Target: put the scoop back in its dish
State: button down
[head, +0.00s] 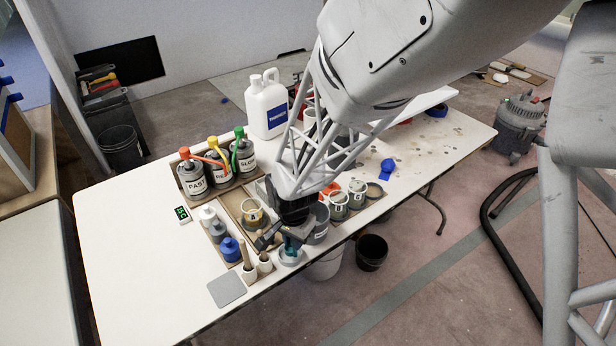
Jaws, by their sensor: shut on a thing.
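My gripper (279,241) is low over the front edge of the worktable, pointing down, and its dark body hides much of what is between its fingers. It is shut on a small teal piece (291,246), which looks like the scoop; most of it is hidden. A small pale round dish (290,260) is directly below the teal piece. I cannot tell whether the scoop touches the dish or hangs just above it.
Two upright handled tools (247,258) stand left of the dish. A grey can (319,226) stands close on its right. Pump cans (194,180) and a white jug (267,105) stand farther back.

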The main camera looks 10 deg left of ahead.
jog(key=shift+w+a+f, duration=0.1)
jog(key=shift+w+a, duration=0.4)
jog(key=shift+w, duration=0.3)
jog(key=shift+f, duration=0.15)
jog(key=shift+f, duration=1.6)
jog(key=shift+f, duration=0.15)
jog(key=c, duration=1)
grip_release()
jog(key=shift+c, duration=0.2)
